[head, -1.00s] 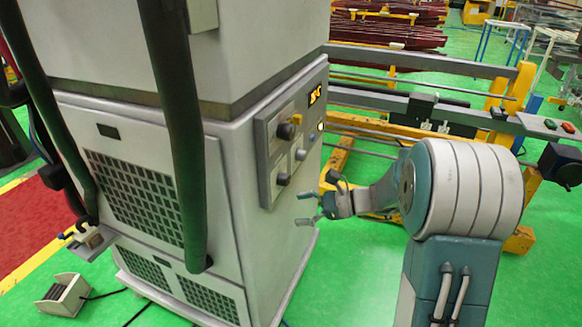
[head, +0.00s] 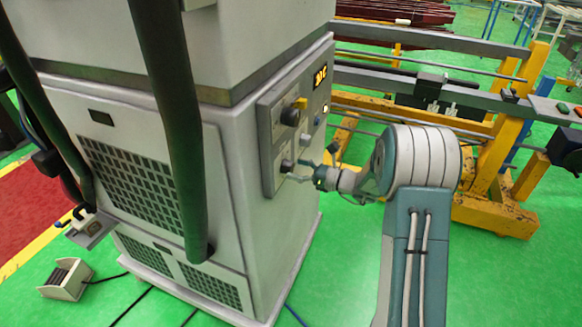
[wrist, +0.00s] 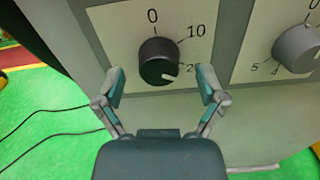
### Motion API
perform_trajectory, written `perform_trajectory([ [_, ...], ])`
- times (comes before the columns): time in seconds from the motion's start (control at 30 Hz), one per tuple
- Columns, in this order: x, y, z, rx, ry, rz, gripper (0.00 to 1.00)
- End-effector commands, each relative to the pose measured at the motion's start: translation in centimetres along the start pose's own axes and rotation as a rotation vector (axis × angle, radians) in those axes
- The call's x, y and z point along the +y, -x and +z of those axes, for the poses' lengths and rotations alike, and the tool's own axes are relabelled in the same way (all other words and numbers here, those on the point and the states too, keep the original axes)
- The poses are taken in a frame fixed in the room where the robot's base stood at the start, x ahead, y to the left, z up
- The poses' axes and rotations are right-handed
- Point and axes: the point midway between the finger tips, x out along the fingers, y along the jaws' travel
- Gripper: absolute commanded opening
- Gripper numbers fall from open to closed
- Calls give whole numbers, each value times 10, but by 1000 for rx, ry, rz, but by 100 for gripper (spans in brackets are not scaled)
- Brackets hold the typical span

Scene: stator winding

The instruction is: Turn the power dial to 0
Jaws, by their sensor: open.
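In the wrist view a round black dial (wrist: 157,58) sits on a pale plate marked 0, 10 and a partly hidden number starting with 2. In the head view a lower black dial (head: 287,166) is on the cabinet's side panel. My gripper (head: 296,170) is beside it. In the wrist view my gripper (wrist: 161,80) is open, with one finger on each side of the dial's lower part. Finger contact with the dial cannot be told.
A grey dial (wrist: 298,48) with 4 and 5 marks is to the right in the wrist view. A yellow frame (head: 492,165) stands behind my arm. Green floor is open below.

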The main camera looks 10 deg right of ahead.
Motion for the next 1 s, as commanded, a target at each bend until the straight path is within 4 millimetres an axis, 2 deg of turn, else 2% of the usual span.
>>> perform_trajectory([
  [0.13,0,-14,0,0,0,1,90],
  [0.43,0,-17,0,0,0,0,90],
  [0.47,0,-17,0,0,0,0,86],
  [0.5,0,-17,0,0,0,0,68],
  [0.57,0,-17,0,0,0,0,41],
  [0.6,0,-17,0,0,0,0,23],
  [0.63,0,-17,0,0,0,0,10],
  [1.0,-1,-18,0,0,20,-2,8],
])
